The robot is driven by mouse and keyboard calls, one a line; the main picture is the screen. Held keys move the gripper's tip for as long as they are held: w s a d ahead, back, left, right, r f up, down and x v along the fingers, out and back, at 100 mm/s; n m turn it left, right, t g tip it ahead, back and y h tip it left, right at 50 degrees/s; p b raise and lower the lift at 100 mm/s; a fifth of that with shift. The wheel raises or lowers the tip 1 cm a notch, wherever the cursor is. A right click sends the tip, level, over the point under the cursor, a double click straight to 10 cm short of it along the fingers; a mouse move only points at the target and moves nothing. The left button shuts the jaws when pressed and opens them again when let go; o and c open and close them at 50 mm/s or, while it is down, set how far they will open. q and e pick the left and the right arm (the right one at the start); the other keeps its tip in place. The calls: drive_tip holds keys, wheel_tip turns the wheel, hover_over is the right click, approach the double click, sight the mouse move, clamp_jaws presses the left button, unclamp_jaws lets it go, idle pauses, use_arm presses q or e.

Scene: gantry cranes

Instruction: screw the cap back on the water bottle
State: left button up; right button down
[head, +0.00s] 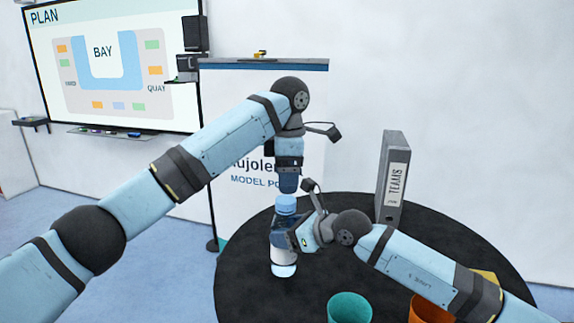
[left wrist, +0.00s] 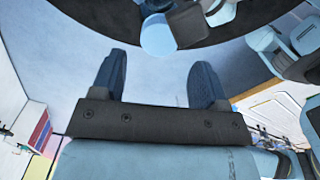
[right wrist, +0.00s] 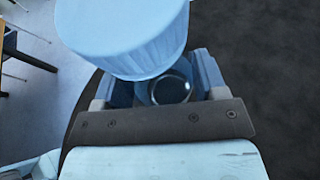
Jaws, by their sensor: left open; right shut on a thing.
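The water bottle (head: 284,254) is clear with a pale label and stands upright at the left part of the round black table. My right gripper (head: 287,236) is shut around its upper body; its fingers also flank the bottle in the right wrist view (right wrist: 172,90). The light blue ribbed cap (head: 286,203) is at the bottle's top, large in the right wrist view (right wrist: 130,38) and round in the left wrist view (left wrist: 158,36). I cannot tell how far it is threaded. My left gripper (head: 288,190) points down just above the cap, open and empty.
A teal cup (head: 349,307) and an orange cup (head: 430,309) stand at the table's front. A grey binder (head: 393,178) stands at the back right. The black table (head: 245,285) is bare left of the bottle. A banner stand (head: 222,150) is behind.

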sight(285, 199)
use_arm(q)
drive_tip(key=shift+w+a+f, duration=0.1)
drive_tip(key=shift+f, duration=2.6)
drive_tip(key=shift+c, duration=0.5)
drive_tip(key=c, duration=0.8)
drive_tip(key=m, duration=0.6)
drive_tip(key=shift+m, duration=0.3)
drive_tip(key=shift+c, duration=0.2)
drive_tip(key=o, duration=1)
